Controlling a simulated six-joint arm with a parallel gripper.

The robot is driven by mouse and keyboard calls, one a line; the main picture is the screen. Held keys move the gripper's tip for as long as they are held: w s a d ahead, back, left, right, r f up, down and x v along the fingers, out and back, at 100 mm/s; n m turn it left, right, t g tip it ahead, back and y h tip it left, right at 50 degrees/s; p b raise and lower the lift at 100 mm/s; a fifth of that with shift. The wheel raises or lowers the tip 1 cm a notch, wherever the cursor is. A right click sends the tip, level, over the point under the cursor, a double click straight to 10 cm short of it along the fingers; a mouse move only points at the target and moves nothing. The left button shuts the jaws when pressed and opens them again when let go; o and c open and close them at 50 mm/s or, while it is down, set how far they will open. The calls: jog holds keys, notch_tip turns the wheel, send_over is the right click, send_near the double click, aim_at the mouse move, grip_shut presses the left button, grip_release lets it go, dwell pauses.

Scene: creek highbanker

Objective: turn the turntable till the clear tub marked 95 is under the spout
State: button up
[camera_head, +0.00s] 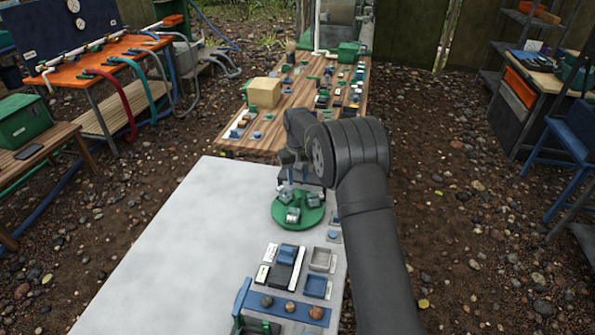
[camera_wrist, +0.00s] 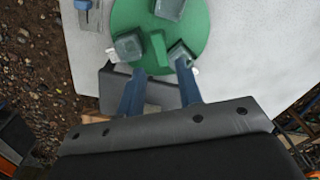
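The green turntable (camera_head: 299,221) sits on the pale table, partly under my gripper (camera_head: 292,185). It also shows in the wrist view (camera_wrist: 201,31). Three clear grey tubs stand around it: one at left (camera_wrist: 128,46), one at top (camera_wrist: 168,9), one at right (camera_wrist: 181,54). A raised green block (camera_wrist: 156,49) stands on the turntable between the left and right tubs. My gripper (camera_wrist: 160,69) has its two blue fingers apart, tips near that block, with nothing seen held. Small white tags show on tubs, but no number is readable. I cannot make out the spout.
A dark grey block (camera_wrist: 115,88) lies beside the turntable, partly behind my fingers. Blue and grey trays (camera_head: 315,287) and a blue rack with round stones (camera_head: 290,306) stand at the table's near end. The table's left side is bare. A crowded wooden table (camera_head: 285,118) stands beyond.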

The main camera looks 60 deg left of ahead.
aim_at(298, 192)
jog(key=shift+f, duration=2.95)
grip_shut()
jog(key=m, duration=0.6)
